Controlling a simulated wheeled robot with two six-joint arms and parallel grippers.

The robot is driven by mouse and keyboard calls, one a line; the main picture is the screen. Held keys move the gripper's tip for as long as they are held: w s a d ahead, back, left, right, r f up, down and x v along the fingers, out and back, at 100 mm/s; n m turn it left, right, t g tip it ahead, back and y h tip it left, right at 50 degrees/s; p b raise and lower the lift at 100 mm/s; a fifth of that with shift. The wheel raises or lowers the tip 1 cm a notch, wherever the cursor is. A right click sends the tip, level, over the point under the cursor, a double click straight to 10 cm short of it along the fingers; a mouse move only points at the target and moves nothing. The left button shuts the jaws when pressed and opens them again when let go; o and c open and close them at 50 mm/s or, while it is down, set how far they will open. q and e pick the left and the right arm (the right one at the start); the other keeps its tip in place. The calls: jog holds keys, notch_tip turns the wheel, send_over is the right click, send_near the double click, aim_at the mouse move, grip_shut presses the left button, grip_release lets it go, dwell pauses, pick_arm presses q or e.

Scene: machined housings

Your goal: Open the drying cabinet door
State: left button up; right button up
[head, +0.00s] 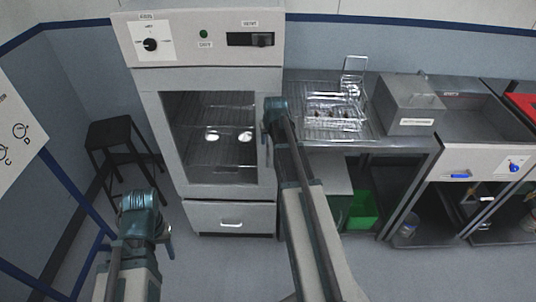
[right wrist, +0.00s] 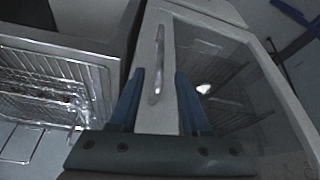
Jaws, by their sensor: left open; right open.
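The drying cabinet (head: 215,120) stands left of centre in the head view, with a glass door (head: 185,130) that looks closed. In the right wrist view the pale door frame carries a vertical silver handle (right wrist: 158,62). My right gripper (head: 275,108) is at the door's right edge and hides the handle in the head view. In the right wrist view its two blue fingers (right wrist: 160,76) are open, one on each side of the handle's lower part; contact cannot be told. My left gripper (head: 142,202) is open and empty, low in front of the cabinet's left side.
A dark stool (head: 115,132) stands left of the cabinet. A bench with a wire basket (head: 335,115) adjoins it on the right, with a green bin (head: 363,210) below. A drawer (head: 231,218) is under the door. The floor in front is clear.

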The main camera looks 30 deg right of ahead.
aim_at(268, 148)
jog(key=b+x, duration=0.8)
jog(key=x, duration=0.2)
jog(key=shift+f+b, duration=0.2)
jog(key=shift+b, duration=0.1)
grip_shut()
dwell(1.0)
